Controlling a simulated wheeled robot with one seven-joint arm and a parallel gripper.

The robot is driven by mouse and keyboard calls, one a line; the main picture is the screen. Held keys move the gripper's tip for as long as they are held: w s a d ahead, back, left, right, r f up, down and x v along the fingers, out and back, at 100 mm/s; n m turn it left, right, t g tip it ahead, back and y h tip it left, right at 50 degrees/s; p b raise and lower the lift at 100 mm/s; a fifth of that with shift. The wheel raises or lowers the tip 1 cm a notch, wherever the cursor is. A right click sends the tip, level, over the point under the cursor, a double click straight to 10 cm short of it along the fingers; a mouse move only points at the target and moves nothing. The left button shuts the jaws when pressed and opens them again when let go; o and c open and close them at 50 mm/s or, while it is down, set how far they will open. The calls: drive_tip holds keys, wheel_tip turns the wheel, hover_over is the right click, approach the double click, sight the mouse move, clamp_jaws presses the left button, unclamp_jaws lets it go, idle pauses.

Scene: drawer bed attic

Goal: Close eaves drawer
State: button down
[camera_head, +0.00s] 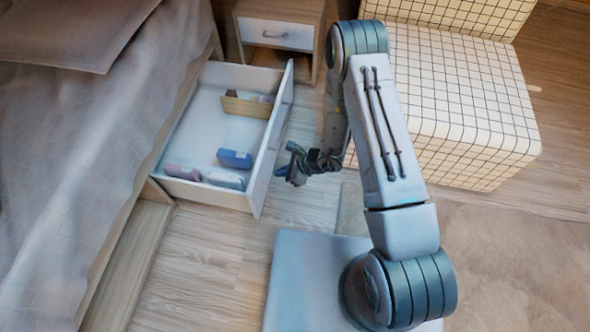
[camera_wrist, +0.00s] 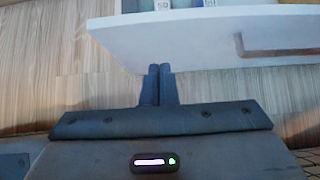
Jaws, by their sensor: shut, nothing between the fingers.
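The eaves drawer (camera_head: 208,100) is a white drawer pulled out from under the bed, open to the right in the head view. Its front panel (camera_head: 272,140) also shows at the top of the wrist view (camera_wrist: 215,42), with a wooden handle (camera_wrist: 280,50) on it. Inside lie a blue pack (camera_head: 234,159), a pale pack (camera_head: 226,180), a pinkish pack (camera_head: 183,172) and a wooden box (camera_head: 246,104). My gripper (camera_head: 282,171) is shut and empty, just outside the front panel. In the wrist view its fingertips (camera_wrist: 160,68) are together close to the panel's lower edge; contact cannot be told.
The bed (camera_head: 90,140) with a grey cover fills the left. A nightstand (camera_head: 280,30) with a small drawer stands behind the eaves drawer. A checked armchair (camera_head: 465,105) stands at the right. Wooden floor (camera_head: 205,260) lies clear in front of the drawer.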

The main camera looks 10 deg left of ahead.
sight(259, 173)
drive_tip(key=a, duration=0.2)
drive_tip(key=a+f+b, duration=0.1)
drive_tip(key=a, duration=0.1)
drive_tip(key=shift+w+f, duration=0.2)
drive_tip(key=shift+w+a+r, duration=0.1)
drive_tip(key=shift+a, duration=0.55)
